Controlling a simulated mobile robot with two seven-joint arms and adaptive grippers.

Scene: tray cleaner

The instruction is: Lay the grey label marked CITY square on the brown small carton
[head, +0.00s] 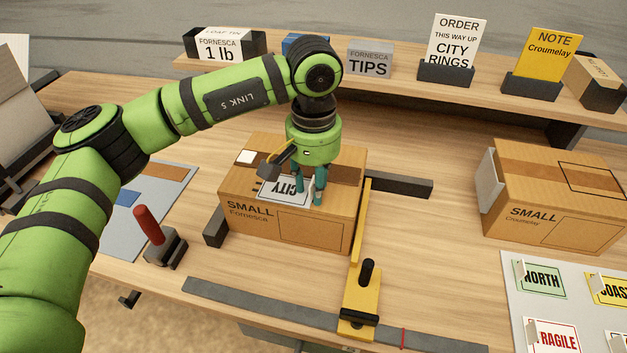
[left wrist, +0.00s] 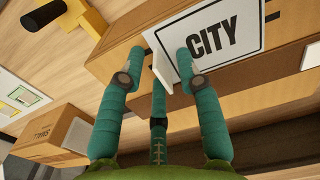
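The white label marked CITY (head: 284,190) is over the top of the brown small carton (head: 256,232) marked Fornesca, its lettering upside down in the head view. It looks roughly in line with the carton edge. I cannot tell whether it lies flush on the top. My left gripper (head: 309,192) points down at the label's right end. In the left wrist view its fingertips (left wrist: 160,51) stand apart, one on each side of the label's white upright tab (left wrist: 159,66). Whether they grip the tab is unclear. My right gripper is not in view.
A yellow clamp (head: 360,290) and dark rails (head: 400,187) border the carton. A red-handled tool (head: 150,228) stands at left. Another small carton (head: 560,205) and a sheet of labels (head: 540,310) are at right. A shelf with signs (head: 453,50) runs behind.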

